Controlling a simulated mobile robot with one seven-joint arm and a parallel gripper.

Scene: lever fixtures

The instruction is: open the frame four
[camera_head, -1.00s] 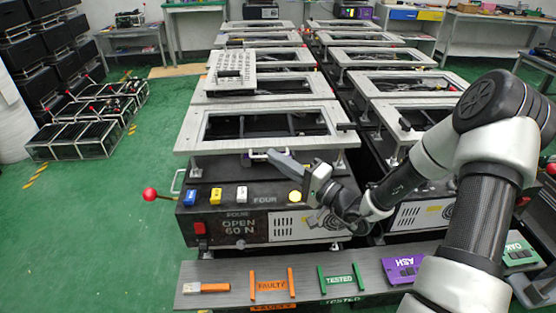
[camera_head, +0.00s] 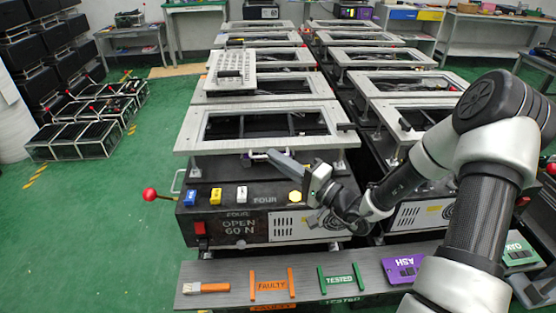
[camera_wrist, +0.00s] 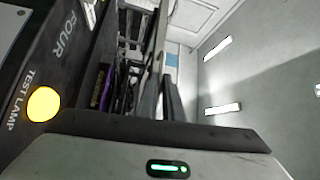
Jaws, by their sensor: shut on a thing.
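Frame four (camera_head: 183,140) is a grey metal frame with a rectangular window, on top of the black fixture labelled FOUR (camera_head: 264,200). A gap shows between its front edge and the fixture. My gripper (camera_head: 268,156) is at the front edge of the frame, shut on its handle (camera_head: 252,154), which is mostly hidden by the fingers. The fixture's front plate reads OPEN 60 N (camera_head: 240,228). A yellow test lamp (camera_head: 295,196) sits on the panel and looks lit in the wrist view (camera_wrist: 43,104). The grip itself is unclear there.
A red-ball lever (camera_head: 150,194) sticks out at the fixture's left. Blue, yellow and white switches (camera_head: 216,196) line the panel. A front shelf (camera_head: 220,272) carries FAULTY, TESTED and ASH tags. More frames (camera_head: 400,57) stand behind and right.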

